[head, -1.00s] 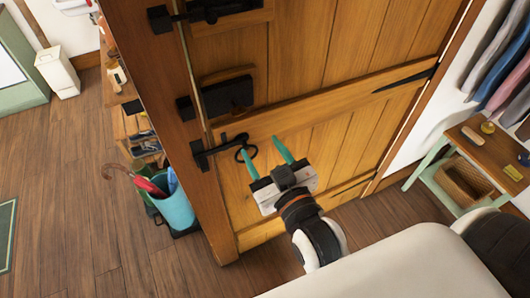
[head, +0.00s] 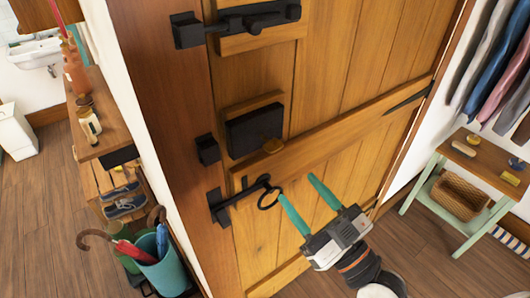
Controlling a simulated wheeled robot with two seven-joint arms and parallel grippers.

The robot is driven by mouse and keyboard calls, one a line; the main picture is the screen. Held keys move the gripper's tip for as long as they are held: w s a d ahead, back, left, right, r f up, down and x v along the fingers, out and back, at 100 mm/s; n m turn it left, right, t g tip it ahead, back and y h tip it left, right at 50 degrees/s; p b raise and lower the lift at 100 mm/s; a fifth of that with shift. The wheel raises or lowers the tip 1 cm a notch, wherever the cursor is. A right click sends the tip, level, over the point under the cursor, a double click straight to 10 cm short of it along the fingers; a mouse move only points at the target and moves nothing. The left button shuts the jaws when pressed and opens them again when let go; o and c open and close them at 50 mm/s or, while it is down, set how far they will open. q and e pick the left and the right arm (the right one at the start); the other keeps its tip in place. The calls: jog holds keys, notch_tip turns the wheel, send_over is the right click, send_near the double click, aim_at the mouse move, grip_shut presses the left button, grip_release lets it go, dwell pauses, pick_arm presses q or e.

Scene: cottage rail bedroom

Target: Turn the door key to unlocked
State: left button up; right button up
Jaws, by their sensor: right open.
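The black door key (head: 268,198) has a ring-shaped end and sits at the left edge of the wooden door (head: 345,75), by a black metal fitting (head: 219,207). My right gripper (head: 297,187) is open, its two teal fingers pointing up and left at the key. The left fingertip is beside or touching the ring; I cannot tell which. The other finger is to the right, over the door planks, with nothing between them. How the key enters its lock is unclear. My left gripper is out of view.
A teal umbrella bucket (head: 165,268) and a shelf (head: 108,150) stand left. A green side table (head: 470,180) stands right.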

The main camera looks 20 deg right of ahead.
aim_at(273, 145)
jog(key=p+x, duration=0.1)
jog(key=x, duration=0.2)
jog(key=p+x, duration=0.2)
jog(key=x, duration=0.1)
jog(key=d+r+p+x, duration=0.1)
jog(key=p+x, duration=0.1)
jog(key=x, duration=0.1)
jog(key=shift+w, duration=0.25)
jog(key=shift+w+r+p, duration=0.1)
jog(key=shift+w+p, duration=0.2)
jog(key=shift+w, duration=0.05)
jog(key=shift+w+a+r, duration=0.1)
jog(key=shift+w+a, duration=0.05)
jog(key=shift+w, duration=0.15)
jog(key=c, duration=1)
jog(key=shift+o, duration=0.2)
jog(key=shift+r+m+t+h+p, duration=0.1)
jog(key=shift+m+t+h+p, duration=0.2)
jog(key=shift+m+h+p, duration=0.4)
jog(key=shift+m, duration=0.7)
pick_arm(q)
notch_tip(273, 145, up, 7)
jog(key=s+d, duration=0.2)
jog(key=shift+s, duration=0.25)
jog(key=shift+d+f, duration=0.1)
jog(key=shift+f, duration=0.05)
